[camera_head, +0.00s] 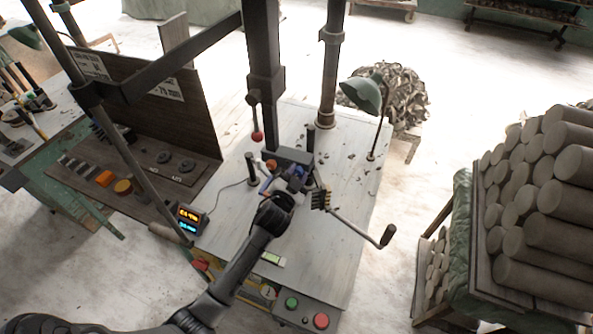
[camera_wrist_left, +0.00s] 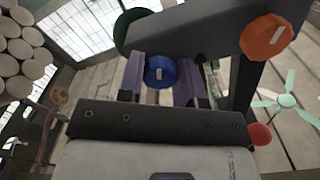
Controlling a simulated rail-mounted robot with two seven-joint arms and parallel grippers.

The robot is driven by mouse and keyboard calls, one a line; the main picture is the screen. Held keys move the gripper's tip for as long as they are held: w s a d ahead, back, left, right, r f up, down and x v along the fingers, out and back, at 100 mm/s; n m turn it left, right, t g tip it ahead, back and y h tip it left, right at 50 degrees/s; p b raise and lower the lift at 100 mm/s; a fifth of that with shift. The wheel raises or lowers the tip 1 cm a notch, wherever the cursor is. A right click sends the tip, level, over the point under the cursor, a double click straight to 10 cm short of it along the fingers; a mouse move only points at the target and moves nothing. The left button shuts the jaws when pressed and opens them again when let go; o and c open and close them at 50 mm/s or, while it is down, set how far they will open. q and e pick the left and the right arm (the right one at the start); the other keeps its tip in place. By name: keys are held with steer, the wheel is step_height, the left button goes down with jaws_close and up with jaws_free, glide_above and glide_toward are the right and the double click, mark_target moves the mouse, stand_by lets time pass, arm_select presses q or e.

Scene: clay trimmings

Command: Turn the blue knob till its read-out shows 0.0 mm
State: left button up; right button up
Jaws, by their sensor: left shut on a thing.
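The blue knob (camera_wrist_left: 160,73) sits between the two purple-grey fingers of my left gripper (camera_wrist_left: 160,80) in the left wrist view, its pale mark near upright. In the head view the left gripper (camera_head: 283,183) reaches the dark block on the bench from the front and is shut on the knob, mostly hidden there. The read-out (camera_head: 189,218) is a small box left of the gripper, with an orange line above a cyan line. Its digits are too small to read surely. My right gripper is out of view.
An orange knob (camera_wrist_left: 267,36) and a dark green knob (camera_wrist_left: 133,27) flank the blue one. A crank handle (camera_head: 386,236) sticks out to the right. A green lamp (camera_head: 362,95) and a red-ball lever (camera_head: 257,136) stand behind. Stacked clay rolls (camera_head: 545,190) are at right.

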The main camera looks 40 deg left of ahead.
arm_select(q)
steer(key=m, duration=0.2)
steer(key=shift+r+m+p, duration=0.1)
steer(key=shift+m+p, duration=0.3)
steer(key=shift+m, duration=0.5)
steer(key=o, duration=0.9)
steer(key=shift+s, duration=0.1)
steer(key=shift+b+v, duration=0.55)
steer(key=shift+v, duration=6.3)
